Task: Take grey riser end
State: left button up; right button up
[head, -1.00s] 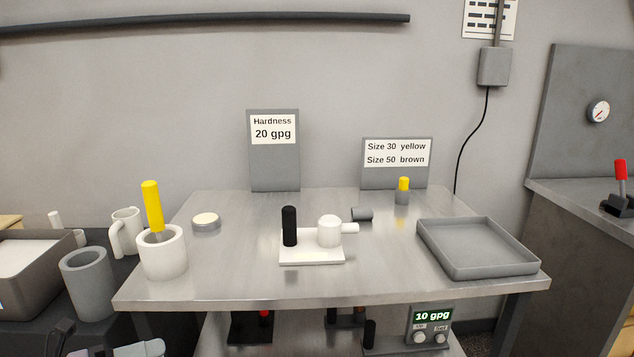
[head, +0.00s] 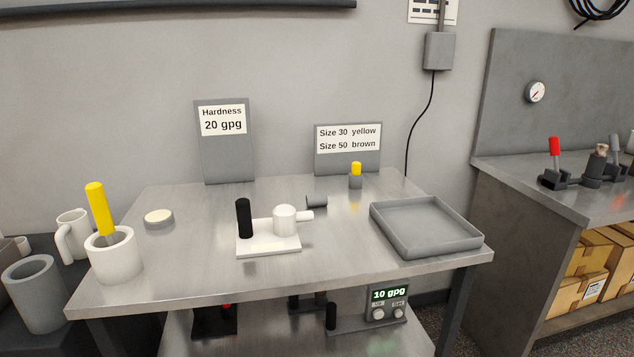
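No part is marked as the grey riser end, so I cannot tell for certain which it is. A short dark grey cylinder (head: 316,201) lies on its side on the steel table, behind the white fitting. A small grey piece with a yellow top (head: 356,169) stands upright near the table's back right. Neither of my grippers is in view.
The steel table (head: 190,270) carries a white cup with a yellow stick (head: 113,256), a white plate with a black post and fitting (head: 268,248), and an empty grey tray (head: 440,250). A 10 gpg display unit (head: 387,305) sits below. Boxes (head: 580,280) fill the right bench's shelf.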

aim_at(319, 199)
jog(key=i+l+u, duration=0.1)
jog(key=i+u, duration=0.15)
jog(key=i, duration=0.35)
jog(key=i+l+u, duration=0.25)
jog(key=i, duration=0.3)
